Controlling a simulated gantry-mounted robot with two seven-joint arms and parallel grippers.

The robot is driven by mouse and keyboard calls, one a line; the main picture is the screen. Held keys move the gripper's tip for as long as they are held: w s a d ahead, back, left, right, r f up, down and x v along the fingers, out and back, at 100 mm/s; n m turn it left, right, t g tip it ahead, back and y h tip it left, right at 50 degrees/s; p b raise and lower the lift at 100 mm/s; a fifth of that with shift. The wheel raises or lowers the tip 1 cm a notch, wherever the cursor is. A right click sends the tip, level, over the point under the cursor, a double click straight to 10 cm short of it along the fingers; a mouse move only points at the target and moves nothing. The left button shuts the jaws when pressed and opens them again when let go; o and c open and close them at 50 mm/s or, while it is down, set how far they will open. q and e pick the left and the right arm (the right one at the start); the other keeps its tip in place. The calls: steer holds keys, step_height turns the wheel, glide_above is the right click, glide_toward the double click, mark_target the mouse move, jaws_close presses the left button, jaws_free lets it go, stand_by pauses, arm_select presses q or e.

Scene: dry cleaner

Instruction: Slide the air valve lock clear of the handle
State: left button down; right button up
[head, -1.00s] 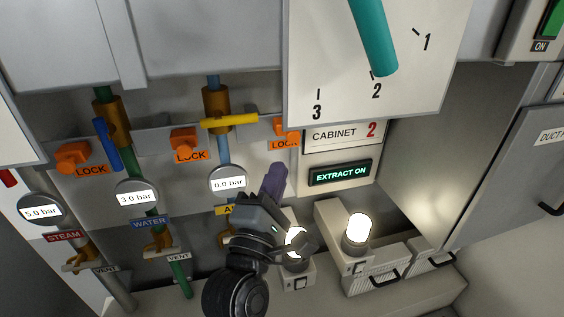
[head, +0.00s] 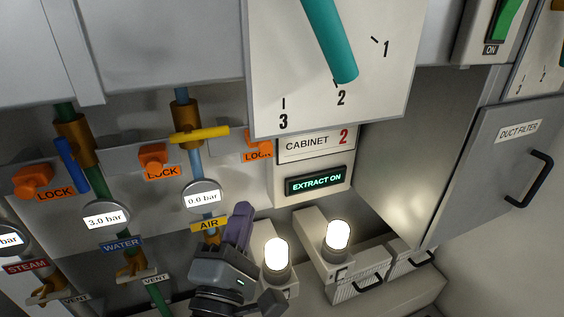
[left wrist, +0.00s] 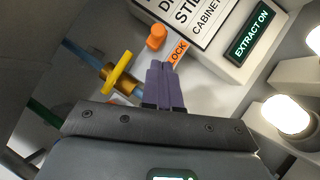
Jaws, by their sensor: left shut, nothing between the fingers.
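The air valve has a yellow handle (head: 200,134) lying across its blue pipe, above the gauge reading 0.0 bar and the AIR label (head: 209,225). An orange lock block (head: 258,141) with a LOCK label stands right of the handle, with a visible gap, partly hidden by the cabinet panel. In the left wrist view the yellow handle (left wrist: 118,70) and orange block (left wrist: 156,37) also show apart. My left gripper (head: 242,208) has its purple fingers shut and empty, below the lock and touching nothing visible. In the left wrist view its fingers (left wrist: 164,66) point toward the LOCK label. My right gripper is not in view.
Another orange lock (head: 153,156) sits left of the air valve, between it and the water valve's blue handle (head: 71,164). The cabinet 2 panel with a teal lever (head: 335,50) overhangs at upper right. Two lit lamps (head: 276,254) (head: 338,236) stand right of my gripper.

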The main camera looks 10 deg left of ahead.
arm_select(q)
steer(key=s+a+f+m+g+p, duration=0.2)
steer(key=a+f+m+g+p, duration=0.15)
steer(key=f, duration=0.65)
steer(key=s+a+f+m+g+p, duration=0.2)
steer(key=s+f+g+p, duration=0.15)
steer(key=f, duration=0.55)
steer(key=s+a+f+m+g+h+p, duration=0.1)
steer(key=s+a+f+m+g, duration=0.1)
steer(key=s+f+m+g, duration=0.9)
steer(key=s+f+m, duration=0.4)
steer(key=s+m, duration=0.1)
steer(key=m, duration=0.2)
steer(key=shift+a+m+p, duration=0.35)
steer(key=shift+a, duration=0.05)
steer(key=c, duration=1.8)
jaws_free()
